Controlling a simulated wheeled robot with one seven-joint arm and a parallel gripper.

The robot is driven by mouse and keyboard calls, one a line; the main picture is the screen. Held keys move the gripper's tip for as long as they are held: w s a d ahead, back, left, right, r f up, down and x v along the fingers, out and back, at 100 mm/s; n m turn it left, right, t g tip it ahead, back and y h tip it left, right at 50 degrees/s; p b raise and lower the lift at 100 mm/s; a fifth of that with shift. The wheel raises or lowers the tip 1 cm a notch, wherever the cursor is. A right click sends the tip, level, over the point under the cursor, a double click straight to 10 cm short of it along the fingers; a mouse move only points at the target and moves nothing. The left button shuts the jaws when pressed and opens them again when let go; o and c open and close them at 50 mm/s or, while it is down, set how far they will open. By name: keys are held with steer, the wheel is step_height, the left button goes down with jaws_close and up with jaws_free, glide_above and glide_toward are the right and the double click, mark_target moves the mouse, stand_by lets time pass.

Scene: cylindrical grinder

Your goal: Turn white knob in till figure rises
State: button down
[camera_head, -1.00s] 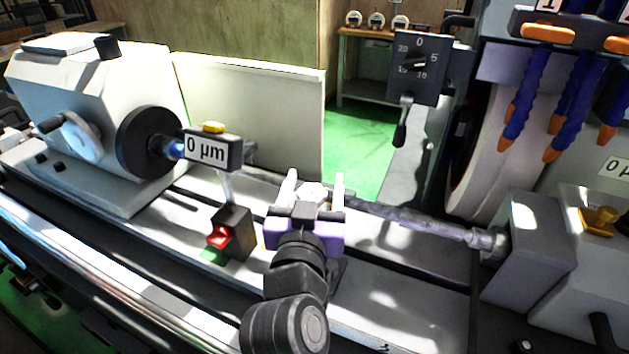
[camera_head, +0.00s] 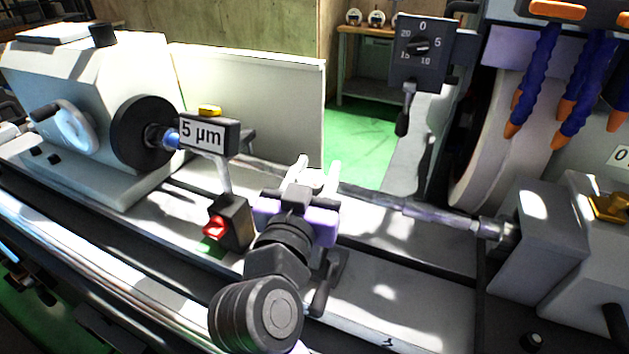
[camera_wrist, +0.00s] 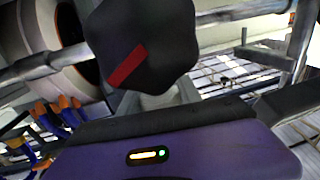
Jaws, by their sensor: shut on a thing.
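My gripper (camera_head: 316,173) is shut on the knob (camera_head: 312,183), with one pale finger on each side of it. The knob's lit top looks white in the head view. In the wrist view the lobed knob (camera_wrist: 165,40) fills the upper middle, its face dark in shade with a red stripe slanting across it. A small gauge display (camera_head: 207,133) reads "5 µm" at left of centre. The knob's mount is mostly hidden by my wrist.
A long thin shaft (camera_head: 400,203) runs behind my gripper to the tailstock (camera_head: 540,235). A box with a red switch (camera_head: 214,227) stands close left of my wrist. The grinding wheel (camera_head: 490,140) and blue coolant hoses (camera_head: 540,75) are at right.

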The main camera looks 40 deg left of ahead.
steer(key=m+h+b, duration=0.2)
steer(key=b, duration=0.1)
steer(key=m+t+h+b, duration=0.1)
steer(key=h, duration=0.1)
steer(key=shift+w+d+f+b, duration=0.1)
steer(key=shift+d+f+b, duration=0.15)
steer(key=shift+b, duration=0.05)
steer(key=shift+d+r+m+h+b, duration=0.1)
steer(key=shift+d+m+h+b, duration=0.1)
steer(key=shift+m+h+b, duration=0.7)
steer(key=shift+d+r+m+h+b, duration=0.1)
steer(key=shift+d+m+h+b, duration=0.25)
steer(key=shift+h, duration=0.95)
steer(key=shift+a, duration=0.15)
steer(key=c, duration=0.8)
jaws_free()
steer(key=shift+s+a+b, duration=0.15)
steer(key=shift+s+b, duration=0.2)
steer(key=shift+s, duration=1.6)
steer(key=shift+s+a+b, duration=0.15)
steer(key=shift+s+b, duration=0.15)
steer(key=shift+s, duration=1.65)
